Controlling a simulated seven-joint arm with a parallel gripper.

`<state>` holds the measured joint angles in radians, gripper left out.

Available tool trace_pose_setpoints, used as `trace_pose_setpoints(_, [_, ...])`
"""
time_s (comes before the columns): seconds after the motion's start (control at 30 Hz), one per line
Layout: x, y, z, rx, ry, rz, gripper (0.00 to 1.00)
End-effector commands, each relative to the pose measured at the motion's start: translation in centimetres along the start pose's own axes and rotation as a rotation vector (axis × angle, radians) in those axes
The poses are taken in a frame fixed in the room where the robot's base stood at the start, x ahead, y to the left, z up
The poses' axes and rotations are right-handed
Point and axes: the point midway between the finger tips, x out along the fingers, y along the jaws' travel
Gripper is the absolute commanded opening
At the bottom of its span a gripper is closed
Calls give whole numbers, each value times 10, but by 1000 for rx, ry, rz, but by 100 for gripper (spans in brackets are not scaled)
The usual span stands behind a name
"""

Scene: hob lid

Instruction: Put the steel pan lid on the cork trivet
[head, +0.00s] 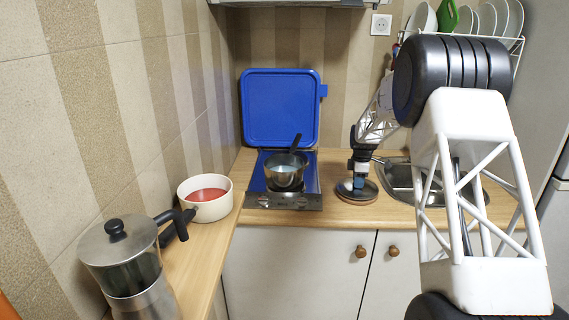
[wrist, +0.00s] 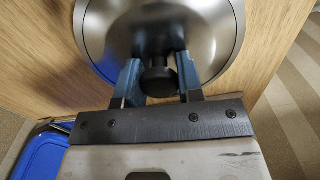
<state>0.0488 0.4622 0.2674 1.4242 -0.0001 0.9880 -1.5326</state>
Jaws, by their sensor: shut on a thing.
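The steel pan lid (head: 346,190) is over the wooden counter, right of the hob in the head view. It fills the top of the wrist view (wrist: 105,35), roughly level, with its black knob (wrist: 158,82) between my blue fingers. My gripper (head: 359,183) points down and is shut on that knob. A thin brown edge, apparently the cork trivet (head: 358,202), shows just under the lid. The lid hides the rest of it. I cannot tell whether the lid touches it or hangs slightly above.
A steel pot (head: 285,176) with a dark handle stands on the hob (head: 284,201), whose blue cover (head: 281,105) is raised behind. The sink (head: 405,178) is close on the right. A white bowl (head: 205,210) and moka pot (head: 125,265) stand at left.

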Motion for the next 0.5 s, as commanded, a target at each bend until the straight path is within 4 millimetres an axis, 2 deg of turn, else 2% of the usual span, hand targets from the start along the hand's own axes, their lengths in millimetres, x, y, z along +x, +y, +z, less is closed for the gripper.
trace_pose_setpoints(0.37, [0,0,0,0,0,1,0])
trace_pose_setpoints(0.4, [0,0,0,0,0,1,39])
trace_pose_setpoints(0.5, [0,0,0,0,0,1,54])
